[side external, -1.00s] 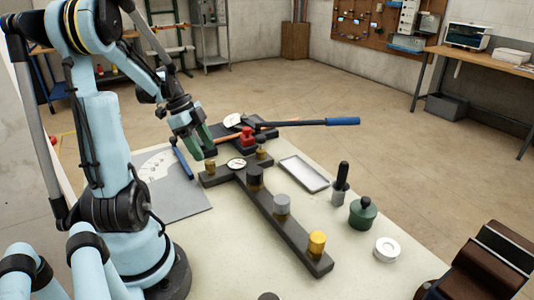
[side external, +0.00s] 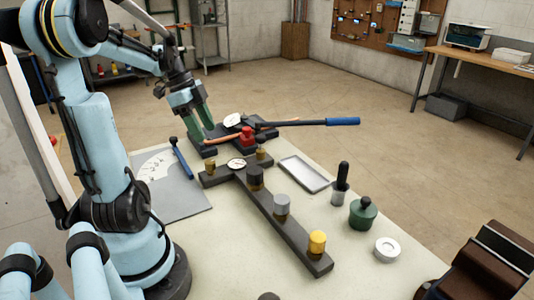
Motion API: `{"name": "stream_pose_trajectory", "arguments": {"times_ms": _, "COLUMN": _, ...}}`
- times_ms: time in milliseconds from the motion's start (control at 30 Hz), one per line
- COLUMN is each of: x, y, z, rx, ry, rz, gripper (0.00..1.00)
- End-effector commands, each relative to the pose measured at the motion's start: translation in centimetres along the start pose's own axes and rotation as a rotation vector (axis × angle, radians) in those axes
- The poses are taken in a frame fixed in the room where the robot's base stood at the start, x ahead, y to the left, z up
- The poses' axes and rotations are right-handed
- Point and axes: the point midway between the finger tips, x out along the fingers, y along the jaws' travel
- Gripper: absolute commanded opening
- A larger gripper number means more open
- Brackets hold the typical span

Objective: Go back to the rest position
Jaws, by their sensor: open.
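My gripper (side external: 199,118) is open and empty, with green fingers pointing down. It hangs at the back left of the table, above or just behind the dark blocks; the exact height is hard to tell. The dark T-shaped rail (side external: 268,222) lies on the table in front of it. On the rail stand a brass cylinder (side external: 210,167), a white dial (side external: 236,163), a dark cylinder (side external: 255,178), a grey cylinder (side external: 282,204) and a yellow cylinder (side external: 317,242). A red knobbed part (side external: 247,137) sits on the dark base behind the rail.
A long blue-handled lever (side external: 330,122) reaches right from the dark base. A grey tray (side external: 303,174), a black-handled tool (side external: 341,182), a green pot (side external: 363,212) and a white ring (side external: 387,249) stand on the right. A grey sheet (side external: 170,199) with a blue-handled tool (side external: 180,157) lies left.

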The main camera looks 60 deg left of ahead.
Motion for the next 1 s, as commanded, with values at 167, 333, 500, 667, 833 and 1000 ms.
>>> {"name": "stream_pose_trajectory", "arguments": {"times_ms": 167, "x": 2.0, "y": 1.3, "z": -5.2, "rx": -0.119, "ry": -0.073, "rz": -0.053, "gripper": 0.56}}
{"name": "stream_pose_trajectory", "arguments": {"times_ms": 333, "x": 4.2, "y": 3.8, "z": -10.4, "rx": -0.281, "ry": -0.103, "rz": -0.169, "gripper": 0.56}}
{"name": "stream_pose_trajectory", "arguments": {"times_ms": 500, "x": 6.2, "y": 6.9, "z": -14.8, "rx": -0.428, "ry": -0.045, "rz": -0.289, "gripper": 0.56}}
{"name": "stream_pose_trajectory", "arguments": {"times_ms": 667, "x": 7.8, "y": 10.0, "z": -18.0, "rx": -0.547, "ry": 0.076, "rz": -0.36, "gripper": 0.56}}
{"name": "stream_pose_trajectory", "arguments": {"times_ms": 833, "x": 8.8, "y": 12.3, "z": -20.0, "rx": -0.635, "ry": 0.191, "rz": -0.376, "gripper": 0.56}}
{"name": "stream_pose_trajectory", "arguments": {"times_ms": 1000, "x": 9.1, "y": 13.1, "z": -20.7, "rx": -0.672, "ry": 0.237, "rz": -0.373, "gripper": 0.56}}
